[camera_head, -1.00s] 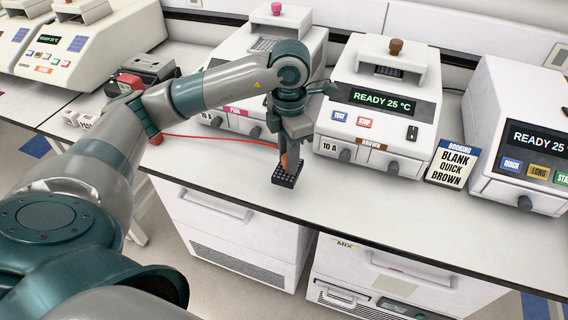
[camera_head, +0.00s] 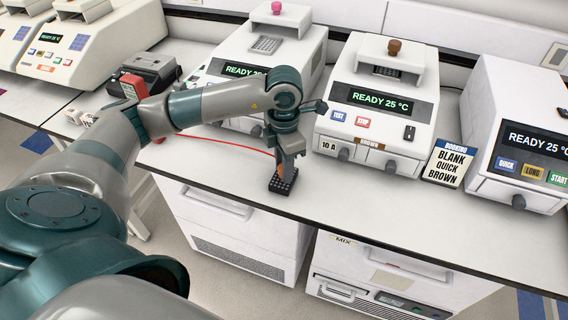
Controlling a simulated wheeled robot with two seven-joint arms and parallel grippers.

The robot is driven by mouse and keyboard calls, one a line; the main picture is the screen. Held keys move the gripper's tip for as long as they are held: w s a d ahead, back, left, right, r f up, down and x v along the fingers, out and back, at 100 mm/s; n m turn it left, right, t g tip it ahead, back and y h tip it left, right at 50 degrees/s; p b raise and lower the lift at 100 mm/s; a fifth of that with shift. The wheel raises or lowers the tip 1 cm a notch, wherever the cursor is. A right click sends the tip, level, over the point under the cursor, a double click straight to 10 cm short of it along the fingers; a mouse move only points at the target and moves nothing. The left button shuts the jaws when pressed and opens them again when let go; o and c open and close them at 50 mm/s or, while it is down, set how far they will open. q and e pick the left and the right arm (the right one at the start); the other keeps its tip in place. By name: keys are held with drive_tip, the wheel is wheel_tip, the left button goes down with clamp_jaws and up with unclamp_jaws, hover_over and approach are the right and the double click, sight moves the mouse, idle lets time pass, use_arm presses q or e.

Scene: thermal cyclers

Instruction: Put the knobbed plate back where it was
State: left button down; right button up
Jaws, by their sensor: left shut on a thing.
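The knobbed plate (camera_head: 284,187) is a small black block with a grid of wells on top and an orange-brown knob. It is near the front edge of the bench, in front of the two middle cyclers. My left gripper (camera_head: 282,171) points down and is shut on its knob, partly hiding it. I cannot tell whether the plate touches the bench top. My right gripper is not in view.
A cycler with a brown knob (camera_head: 395,47) reads READY 25 °C; a pink-knobbed cycler (camera_head: 276,8) stands left of it, partly behind my arm.

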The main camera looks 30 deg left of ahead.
use_arm(q)
drive_tip(key=shift+f, duration=0.2)
drive_tip(key=c, duration=1.5)
unclamp_jaws()
drive_tip(key=shift+r, duration=0.15)
drive_tip(key=shift+r, duration=0.25)
drive_tip(key=shift+r+b, duration=1.95)
drive_tip(key=shift+r, duration=3.85)
